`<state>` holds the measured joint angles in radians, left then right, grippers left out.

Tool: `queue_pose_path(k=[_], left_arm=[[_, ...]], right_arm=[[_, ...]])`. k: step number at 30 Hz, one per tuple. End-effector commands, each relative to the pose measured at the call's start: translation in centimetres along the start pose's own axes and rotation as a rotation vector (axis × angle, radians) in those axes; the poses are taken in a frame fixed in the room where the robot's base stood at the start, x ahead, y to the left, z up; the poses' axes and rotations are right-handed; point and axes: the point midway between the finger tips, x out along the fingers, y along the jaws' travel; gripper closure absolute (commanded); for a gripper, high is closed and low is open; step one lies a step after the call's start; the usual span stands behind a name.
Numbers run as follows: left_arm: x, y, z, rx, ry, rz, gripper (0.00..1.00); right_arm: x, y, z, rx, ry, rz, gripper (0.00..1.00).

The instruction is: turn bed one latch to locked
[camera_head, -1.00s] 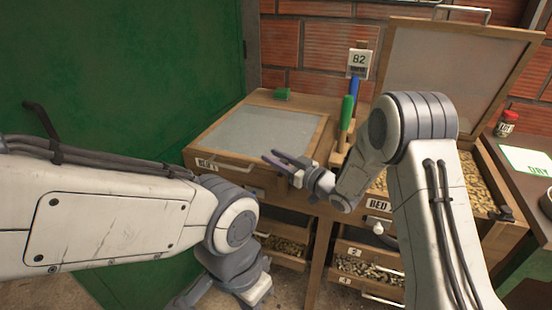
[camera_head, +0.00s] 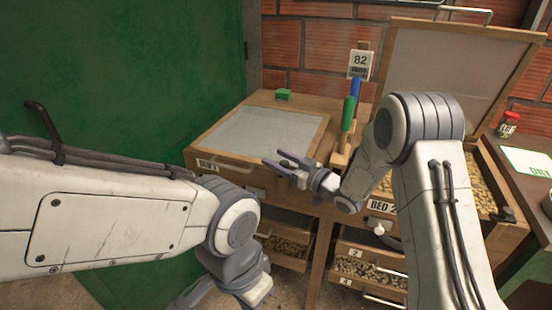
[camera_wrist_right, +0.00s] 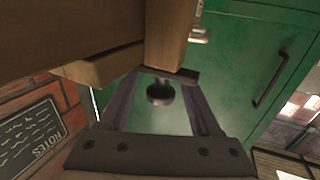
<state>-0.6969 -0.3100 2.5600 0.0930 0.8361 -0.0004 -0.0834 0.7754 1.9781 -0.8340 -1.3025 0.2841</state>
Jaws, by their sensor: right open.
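Bed one is the left wooden box, its framed grey screen lid (camera_head: 262,138) lying closed. My right gripper (camera_head: 275,165) is open in front of bed one's front right edge, fingers pointing left. In the right wrist view a dark round knob (camera_wrist_right: 160,92), which looks like the bed one latch, lies between the fingers (camera_wrist_right: 163,90) in the picture, under a wooden block. I cannot tell whether the fingers touch it. In the head view the latch is hidden or too small to tell. My left wrist (camera_head: 240,280) hangs low before the box; its finger state is unclear.
Bed two (camera_head: 515,235) stands right, its screen lid (camera_head: 445,75) raised, with beans inside. Green (camera_head: 347,113) and blue (camera_head: 355,90) handles stand between the beds. Open drawers (camera_head: 370,272) hold beans below. A green door (camera_head: 120,70) fills the left.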

Motion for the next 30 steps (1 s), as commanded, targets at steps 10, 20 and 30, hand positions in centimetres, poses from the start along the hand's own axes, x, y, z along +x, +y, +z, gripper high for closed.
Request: queue_pose_path(k=[10,20,30], left_arm=[[0.6,0.0,0.0,0.0,0.0,0.0,1.0],[0.7,-0.1,0.0,0.0,0.0,0.0,1.0],[0.7,-0.1,0.0,0.0,0.0,0.0,1.0]], right_arm=[[-6.7,0.1,0.0,0.0,0.001,0.004,0.36],[-9.7,0.0,-0.1,-0.001,0.002,0.0,0.36],[-9.7,0.0,-0.1,-0.001,0.002,-0.001,0.36]])
